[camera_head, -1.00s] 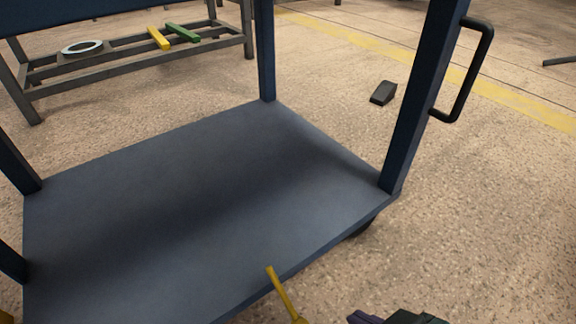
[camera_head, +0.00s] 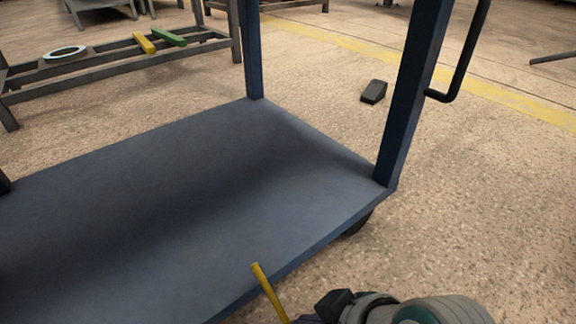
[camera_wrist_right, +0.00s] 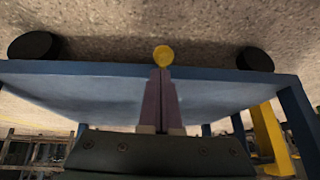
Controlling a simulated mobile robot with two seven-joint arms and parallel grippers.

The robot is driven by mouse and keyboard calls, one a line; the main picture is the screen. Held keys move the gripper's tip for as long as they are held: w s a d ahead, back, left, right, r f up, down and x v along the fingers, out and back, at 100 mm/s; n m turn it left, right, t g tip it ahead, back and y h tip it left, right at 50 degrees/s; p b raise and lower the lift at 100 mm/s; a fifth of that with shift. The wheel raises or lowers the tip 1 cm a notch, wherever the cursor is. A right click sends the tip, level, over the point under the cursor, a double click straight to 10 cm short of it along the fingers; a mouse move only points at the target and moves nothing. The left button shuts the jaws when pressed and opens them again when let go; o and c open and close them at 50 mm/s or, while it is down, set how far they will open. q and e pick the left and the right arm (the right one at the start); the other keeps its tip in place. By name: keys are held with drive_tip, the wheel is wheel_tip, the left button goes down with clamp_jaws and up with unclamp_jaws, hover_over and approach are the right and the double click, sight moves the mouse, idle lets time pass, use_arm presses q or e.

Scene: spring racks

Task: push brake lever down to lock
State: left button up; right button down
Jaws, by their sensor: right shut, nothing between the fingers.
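The brake lever is a thin yellow bar (camera_head: 268,290) that stands tilted at the near edge of the blue cart's lower shelf (camera_head: 200,190). Its lower part runs out of the head view's bottom edge. In the right wrist view a round yellow end (camera_wrist_right: 163,53), apparently the lever's, sits just beyond my right gripper's fingertips (camera_wrist_right: 160,73). Those purple fingers are shut together with nothing between them. I cannot tell whether they touch the yellow end. In the head view my right wrist is at the bottom, right of the lever. My left gripper is out of view.
A cart wheel (camera_head: 356,222) shows under the shelf's right corner. A blue post (camera_head: 410,95) with a black handle (camera_head: 465,60) rises there. A dark wedge (camera_head: 374,91) lies on the floor beyond.

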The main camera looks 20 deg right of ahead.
sight(289, 322)
drive_tip(key=shift+b+x, duration=0.45)
drive_tip(key=shift+x, duration=0.4)
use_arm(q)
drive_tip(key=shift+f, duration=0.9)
use_arm(e)
drive_tip(key=shift+a, duration=0.1)
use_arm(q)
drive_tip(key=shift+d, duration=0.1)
use_arm(e)
drive_tip(key=shift+w+a+f+t, duration=0.15)
drive_tip(key=shift+w+f+t, duration=0.3)
drive_tip(key=shift+f, duration=0.2)
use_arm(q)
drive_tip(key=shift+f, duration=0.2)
use_arm(e)
drive_tip(key=shift+s, duration=0.1)
